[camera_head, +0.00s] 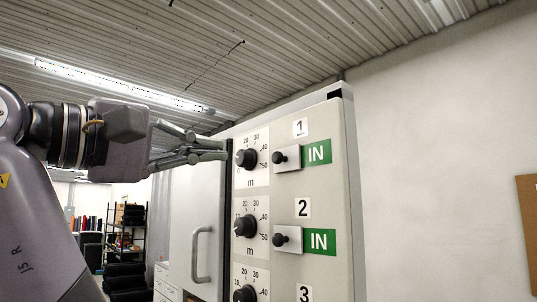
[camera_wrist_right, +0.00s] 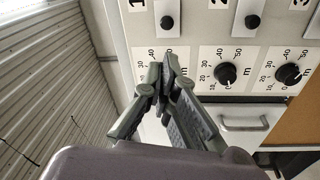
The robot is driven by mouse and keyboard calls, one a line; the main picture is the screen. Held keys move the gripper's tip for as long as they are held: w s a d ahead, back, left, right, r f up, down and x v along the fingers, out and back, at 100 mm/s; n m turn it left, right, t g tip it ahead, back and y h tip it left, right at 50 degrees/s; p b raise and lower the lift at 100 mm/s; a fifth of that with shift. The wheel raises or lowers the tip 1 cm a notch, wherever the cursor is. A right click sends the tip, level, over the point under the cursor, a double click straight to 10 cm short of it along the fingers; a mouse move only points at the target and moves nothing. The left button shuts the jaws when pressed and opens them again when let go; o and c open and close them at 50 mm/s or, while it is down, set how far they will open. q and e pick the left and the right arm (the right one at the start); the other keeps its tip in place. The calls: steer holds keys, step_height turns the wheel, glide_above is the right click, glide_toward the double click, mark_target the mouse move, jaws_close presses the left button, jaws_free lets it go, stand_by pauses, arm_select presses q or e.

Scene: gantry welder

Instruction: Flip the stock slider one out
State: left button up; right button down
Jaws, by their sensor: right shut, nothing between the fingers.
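Stock slider one is a pale plate with a black knob (camera_head: 280,157) on the cabinet front, under the number 1. A green IN label (camera_head: 317,152) shows to its right. In the right wrist view the slider (camera_wrist_right: 167,22) is at the top, beyond the fingertips. My right gripper (camera_head: 227,150) is shut and empty, left of dial one (camera_head: 246,158) at the panel's left edge. In the wrist view the right gripper (camera_wrist_right: 168,65) covers most of dial one. Whether the fingertips touch the panel is unclear. My left gripper is not in view.
Slider two (camera_head: 281,240), also beside a green IN label, and dial two (camera_head: 245,226) are below. A door handle (camera_head: 201,254) sticks out at the cabinet's left. Dark shelving (camera_head: 125,228) stands far back.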

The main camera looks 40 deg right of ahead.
mark_target(281, 158)
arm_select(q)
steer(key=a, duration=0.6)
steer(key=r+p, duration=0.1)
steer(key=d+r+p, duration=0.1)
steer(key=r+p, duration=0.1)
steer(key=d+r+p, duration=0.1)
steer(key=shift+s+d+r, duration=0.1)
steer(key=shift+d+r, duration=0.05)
arm_select(e)
steer(key=d, duration=0.3)
steer(key=w+d, duration=0.1)
steer(key=d, duration=0.2)
steer(key=d+r, duration=0.1)
steer(key=d, duration=0.2)
steer(key=shift+w, duration=0.3)
